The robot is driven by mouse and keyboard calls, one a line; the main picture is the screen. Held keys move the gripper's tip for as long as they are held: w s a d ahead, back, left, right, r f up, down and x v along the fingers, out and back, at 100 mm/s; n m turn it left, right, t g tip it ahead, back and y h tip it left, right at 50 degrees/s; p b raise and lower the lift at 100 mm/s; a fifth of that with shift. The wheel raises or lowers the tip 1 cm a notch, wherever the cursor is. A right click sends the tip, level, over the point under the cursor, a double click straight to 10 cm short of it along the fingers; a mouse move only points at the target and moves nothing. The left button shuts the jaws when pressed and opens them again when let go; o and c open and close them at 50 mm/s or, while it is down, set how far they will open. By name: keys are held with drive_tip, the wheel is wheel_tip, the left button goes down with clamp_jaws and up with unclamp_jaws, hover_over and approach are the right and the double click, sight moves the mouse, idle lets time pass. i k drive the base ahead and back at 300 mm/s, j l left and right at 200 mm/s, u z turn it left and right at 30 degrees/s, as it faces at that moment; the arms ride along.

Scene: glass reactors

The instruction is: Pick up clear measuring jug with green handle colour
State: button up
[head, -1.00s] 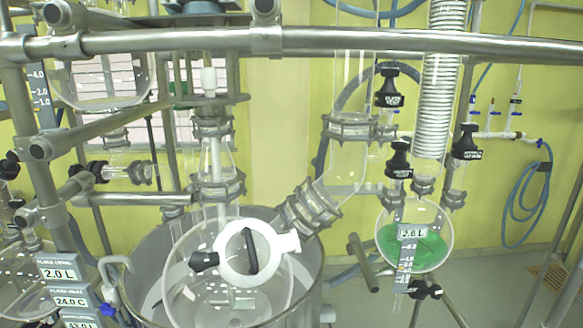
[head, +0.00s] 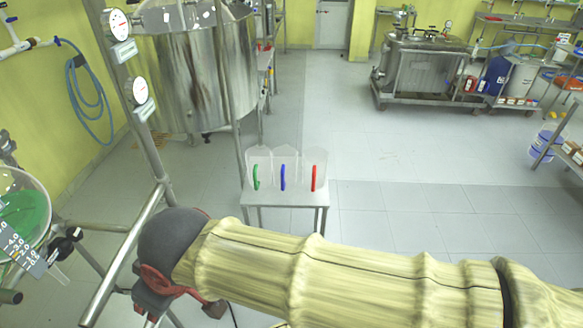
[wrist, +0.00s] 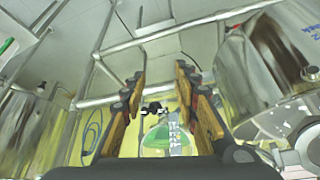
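The clear measuring jug with the green handle (head: 264,168) stands upright at the left of a row of three on a small metal table (head: 287,198). Its handle faces me. A jug with a blue handle (head: 291,167) stands beside it, then one with a red handle (head: 321,167). My gripper is at the lower left in the head view, mostly hidden behind my own wrist, well left of and nearer than the jugs. In the wrist view my gripper (wrist: 160,85) is open, with nothing between its fingers.
A metal frame pole (head: 153,165) with gauges stands left of the table, close to my arm. A round flask of green liquid (head: 22,215) is at the far left. A large steel vessel (head: 198,70) stands behind. The floor right of the table is clear.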

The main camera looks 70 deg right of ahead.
sight(257, 158)
drive_tip(key=z, duration=1.9)
